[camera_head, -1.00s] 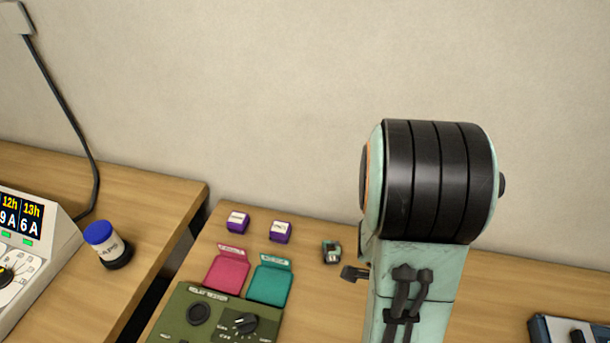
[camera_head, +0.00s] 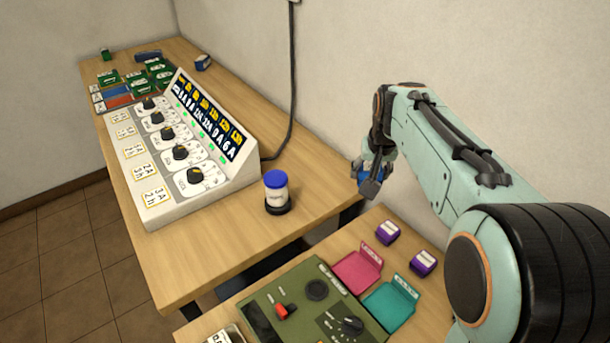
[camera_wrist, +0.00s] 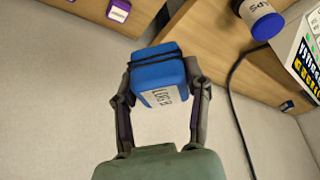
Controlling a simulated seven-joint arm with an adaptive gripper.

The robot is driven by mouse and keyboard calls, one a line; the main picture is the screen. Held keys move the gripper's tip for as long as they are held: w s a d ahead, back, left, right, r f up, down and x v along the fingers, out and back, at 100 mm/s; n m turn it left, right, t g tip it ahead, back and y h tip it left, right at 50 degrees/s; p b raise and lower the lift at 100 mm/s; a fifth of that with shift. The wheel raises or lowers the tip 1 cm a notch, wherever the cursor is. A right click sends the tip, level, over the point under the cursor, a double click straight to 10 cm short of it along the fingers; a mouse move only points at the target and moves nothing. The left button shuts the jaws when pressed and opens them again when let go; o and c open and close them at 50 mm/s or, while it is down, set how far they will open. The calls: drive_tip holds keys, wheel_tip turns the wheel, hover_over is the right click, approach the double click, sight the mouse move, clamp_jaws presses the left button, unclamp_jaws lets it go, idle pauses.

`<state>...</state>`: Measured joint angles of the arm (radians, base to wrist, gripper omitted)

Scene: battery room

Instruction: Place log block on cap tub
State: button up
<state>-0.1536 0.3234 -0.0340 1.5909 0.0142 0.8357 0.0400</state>
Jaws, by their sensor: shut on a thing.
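My gripper (camera_wrist: 160,95) is shut on the log block (camera_wrist: 158,72), a blue block with a dark band and a white label reading "LOG". In the head view, my gripper (camera_head: 370,178) holds the log block (camera_head: 361,172) in the air, right of the cap tub and near the wall. The cap tub (camera_head: 276,192) is a white jar with a blue lid and a dark base, upright on the left table beside the console. The cap tub (camera_wrist: 258,18) also shows at the top right of the wrist view, apart from the block.
A sloped console (camera_head: 180,150) with dials stands left of the tub. A black cable (camera_head: 292,90) runs down the wall behind it. A green tester (camera_head: 315,310), pink (camera_head: 357,268) and teal (camera_head: 390,305) holders and purple blocks (camera_head: 388,232) occupy the front table. A gap separates the tables.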

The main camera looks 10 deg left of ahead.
drive_tip(key=a+r+n, duration=0.2)
drive_tip(key=a, duration=0.7)
drive_tip(key=n+y, duration=0.1)
drive_tip(key=n, duration=0.1)
approach(275, 175)
drive_tip(key=shift+w+a+f+g, duration=0.15)
drive_tip(key=shift+w+f+g, duration=0.15)
drive_tip(key=shift+w+f, duration=0.5)
drive_tip(key=shift+w+a+f, duration=0.15)
drive_tip(key=shift+w+f, duration=0.3)
drive_tip(key=shift+w+a+f, duration=0.1)
drive_tip(key=shift+w+f, duration=0.05)
drive_tip(key=shift+f, duration=1.5)
drive_tip(key=shift+f, duration=0.15)
drive_tip(key=o, duration=1.2)
drive_tip(key=shift+c, duration=0.2)
